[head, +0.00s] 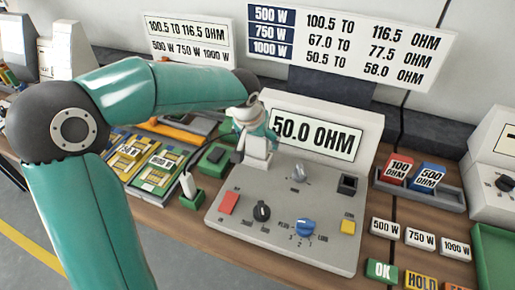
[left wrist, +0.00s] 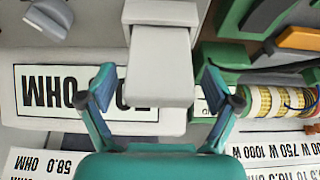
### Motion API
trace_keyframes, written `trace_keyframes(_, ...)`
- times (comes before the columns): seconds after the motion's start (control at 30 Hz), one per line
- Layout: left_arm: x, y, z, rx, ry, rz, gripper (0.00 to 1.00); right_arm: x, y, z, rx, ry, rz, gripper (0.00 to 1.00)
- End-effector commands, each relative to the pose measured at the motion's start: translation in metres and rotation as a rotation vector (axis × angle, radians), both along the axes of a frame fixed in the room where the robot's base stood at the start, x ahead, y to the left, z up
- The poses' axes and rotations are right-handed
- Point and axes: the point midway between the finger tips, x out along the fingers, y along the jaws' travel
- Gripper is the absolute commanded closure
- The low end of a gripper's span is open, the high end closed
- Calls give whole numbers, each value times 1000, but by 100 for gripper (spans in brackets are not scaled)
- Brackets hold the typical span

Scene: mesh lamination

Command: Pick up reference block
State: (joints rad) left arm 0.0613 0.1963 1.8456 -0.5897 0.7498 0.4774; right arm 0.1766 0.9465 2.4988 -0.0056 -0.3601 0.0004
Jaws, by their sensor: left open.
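Two reference blocks sit in a grey tray (head: 425,188) on the right: a red one (head: 398,168) labelled 100 OHM and a blue one (head: 428,177) labelled 500 OHM. My left gripper (head: 257,138) is at the upper left of the grey meter (head: 225,205), well left of these blocks. In the left wrist view its two fingers (left wrist: 158,98) are open on either side of a pale grey upright part (left wrist: 160,65). I cannot tell if they touch it. The meter display (head: 318,133) reads 50.0 OHM, its left end partly hidden by the gripper. My right gripper is out of view.
Label blocks 500 W (head: 384,229), 750 W (head: 420,238) and 1000 W (head: 455,248) lie at the right, with OK (head: 382,271) and HOLD (head: 421,281) blocks in front. A green tray (head: 490,245) is at the right edge. Several coil boards (head: 158,167) lie left of the meter.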

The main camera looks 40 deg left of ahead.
Motion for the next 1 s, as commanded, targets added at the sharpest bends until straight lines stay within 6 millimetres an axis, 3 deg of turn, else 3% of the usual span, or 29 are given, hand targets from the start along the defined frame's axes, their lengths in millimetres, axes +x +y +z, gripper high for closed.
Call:
trace_keyframes(0.13,5,1,-13,-1,2,-1,10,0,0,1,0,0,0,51)
trace_keyframes(0.37,6,1,-15,-1,0,-1,10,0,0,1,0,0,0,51)
trace_keyframes(0.8,6,1,-14,0,-1,-1,82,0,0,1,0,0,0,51)
trace_keyframes(1.0,6,1,-13,0,-2,-1,84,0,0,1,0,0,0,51)
